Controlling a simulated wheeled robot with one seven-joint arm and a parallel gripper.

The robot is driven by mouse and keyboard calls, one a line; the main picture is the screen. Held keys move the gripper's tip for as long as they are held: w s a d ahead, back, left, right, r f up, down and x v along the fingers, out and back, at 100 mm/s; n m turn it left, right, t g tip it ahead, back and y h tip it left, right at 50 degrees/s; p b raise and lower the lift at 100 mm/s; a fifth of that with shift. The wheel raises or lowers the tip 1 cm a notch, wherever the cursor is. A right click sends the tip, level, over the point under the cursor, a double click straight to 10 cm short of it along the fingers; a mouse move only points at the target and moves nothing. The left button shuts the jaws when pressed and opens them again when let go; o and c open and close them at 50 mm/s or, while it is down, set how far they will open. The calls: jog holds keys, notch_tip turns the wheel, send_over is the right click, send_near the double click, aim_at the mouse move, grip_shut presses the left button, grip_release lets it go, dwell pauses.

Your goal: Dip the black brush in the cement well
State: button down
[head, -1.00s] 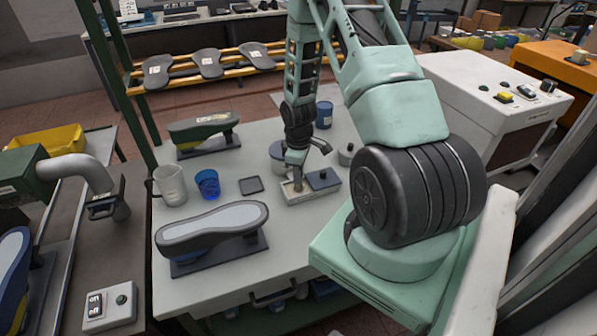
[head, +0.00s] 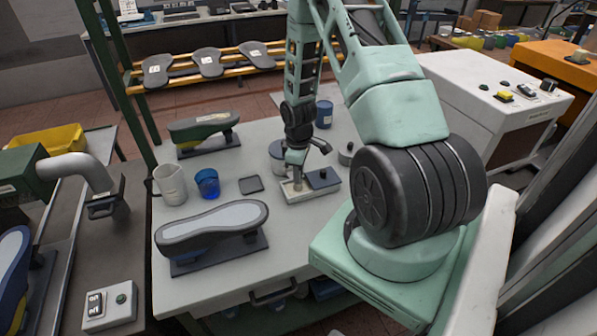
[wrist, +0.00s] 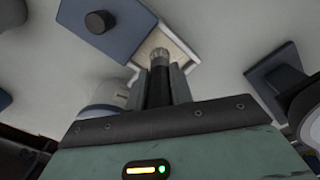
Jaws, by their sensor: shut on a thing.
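The cement well (head: 296,198) is a pale rectangular tray on the worktable, with a cream inside and a blue cover (head: 323,178) with a black knob over its right part. My gripper (head: 298,172) is above the open left part of the well, pointing down. In the wrist view my gripper (wrist: 160,88) is shut on the black brush (wrist: 159,72), whose pale tip end points into the well's open part (wrist: 178,44). The blue cover (wrist: 122,22) sits beside it. I cannot tell how deep the bristles are.
A shoe last on a stand (head: 213,228) lies at the front left of the table. A blue cup (head: 207,184), a grey mug (head: 170,185) and a small dark pad (head: 251,185) stand left of the well. Metal pots (head: 347,153) stand close behind it.

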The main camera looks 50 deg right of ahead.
jog(key=shift+r+p, duration=2.7)
jog(key=shift+r, duration=0.75)
